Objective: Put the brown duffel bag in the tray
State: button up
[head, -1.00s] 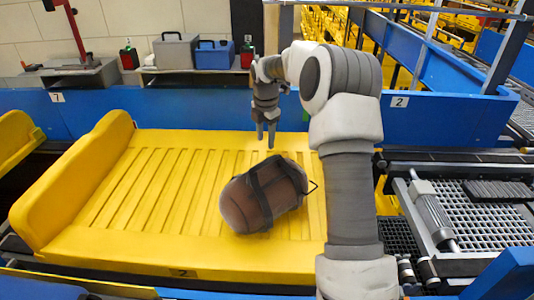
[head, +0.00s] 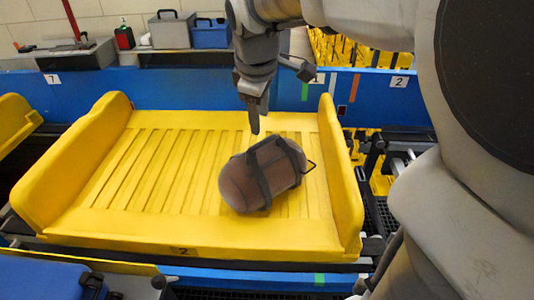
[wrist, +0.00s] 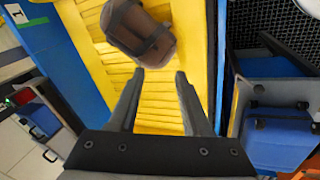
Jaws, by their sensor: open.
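The brown duffel bag (head: 238,184) with dark straps lies on its side in the yellow tray (head: 105,220), right of the tray's middle. It also shows in the wrist view (wrist: 125,30), beyond the fingertips and apart from them. My gripper (head: 254,128) points down above the back part of the tray, just behind and above the bag in the head view. In the wrist view my gripper (wrist: 157,80) has its two fingers spread with nothing between them, over the tray's yellow slats (wrist: 157,110).
A blue rail (head: 180,99) runs behind the tray. Grey and blue cases (head: 211,34) stand on a ledge beyond it. A blue case (head: 40,280) is at the front left. Another yellow tray (head: 18,125) is at the left. The tray's left half is clear.

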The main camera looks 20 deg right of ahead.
jog(key=s+a+f+m+t, duration=0.1)
jog(key=s+m, duration=0.4)
jog(key=s, duration=0.3)
jog(key=s+a+f+m+t+y, duration=0.1)
jog(key=s+a+m, duration=0.1)
jog(key=s+m, duration=0.3)
jog(key=s, duration=0.4)
jog(key=shift+s, duration=0.25)
jog(key=shift+d, duration=0.2)
